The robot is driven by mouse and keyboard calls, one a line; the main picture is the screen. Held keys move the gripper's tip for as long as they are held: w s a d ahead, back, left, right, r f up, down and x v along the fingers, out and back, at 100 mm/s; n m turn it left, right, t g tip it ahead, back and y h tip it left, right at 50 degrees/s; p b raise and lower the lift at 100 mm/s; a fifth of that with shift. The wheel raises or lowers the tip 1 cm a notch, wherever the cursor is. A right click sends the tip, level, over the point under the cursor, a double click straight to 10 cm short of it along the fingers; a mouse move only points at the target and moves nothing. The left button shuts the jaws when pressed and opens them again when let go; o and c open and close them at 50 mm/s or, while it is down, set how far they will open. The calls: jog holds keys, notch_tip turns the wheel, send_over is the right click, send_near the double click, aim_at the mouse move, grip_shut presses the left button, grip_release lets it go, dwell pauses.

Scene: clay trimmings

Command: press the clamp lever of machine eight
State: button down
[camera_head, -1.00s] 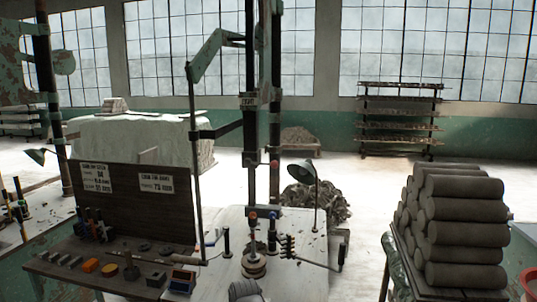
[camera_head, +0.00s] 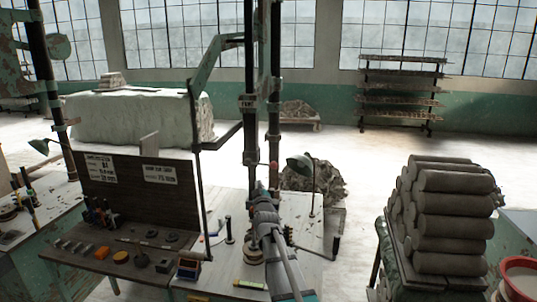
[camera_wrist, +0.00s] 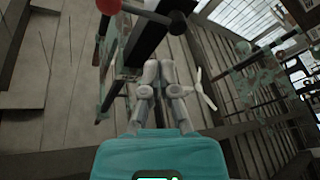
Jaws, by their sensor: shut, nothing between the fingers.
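Machine eight is the tall dark column in the head view, with a small, hard-to-read name plate (camera_head: 249,102) on it. A red ball knob (camera_head: 274,165) shows low on its column. In the wrist view, a red knob (camera_wrist: 109,6) and a black knob (camera_wrist: 180,23) sit on a rod at the top; I cannot tell for certain which is the clamp lever. My gripper (camera_head: 264,200) is shut and empty, in front of the column's lower part and below the red knob. The wrist view shows its closed fingers (camera_wrist: 159,70) below the rod, seemingly apart from it. My arm hides part of the machine's base.
A board with tools and small blocks (camera_head: 120,258) is at the left. Stacked clay rolls (camera_head: 455,208) stand at the right, near a red-rimmed bowl (camera_head: 522,268).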

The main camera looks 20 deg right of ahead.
jog(key=d+r, duration=0.1)
jog(key=r+h, duration=0.1)
jog(key=r, duration=0.1)
jog(key=d+r+t+h+p, duration=0.1)
jog(key=shift+d+r, duration=0.3)
jog(key=shift+r, duration=0.05)
jog(key=shift+w, duration=0.1)
notch_tip(320, 180, up, 4)
jog(key=p, duration=0.4)
send_over(262, 164)
jog(key=s, duration=0.2)
jog(key=shift+s+d+f+b, duration=0.15)
jog(key=shift+d+f+b, duration=0.2)
jog(key=shift+f+b, duration=0.3)
jog(key=shift+s+d+f+b, duration=0.15)
jog(key=shift+d+f+b, duration=0.2)
jog(key=shift+f+b, duration=0.25)
jog(key=shift+s+d+f+b, duration=0.15)
jog(key=shift+d+f+b, duration=0.2)
jog(key=shift+f+b, duration=0.3)
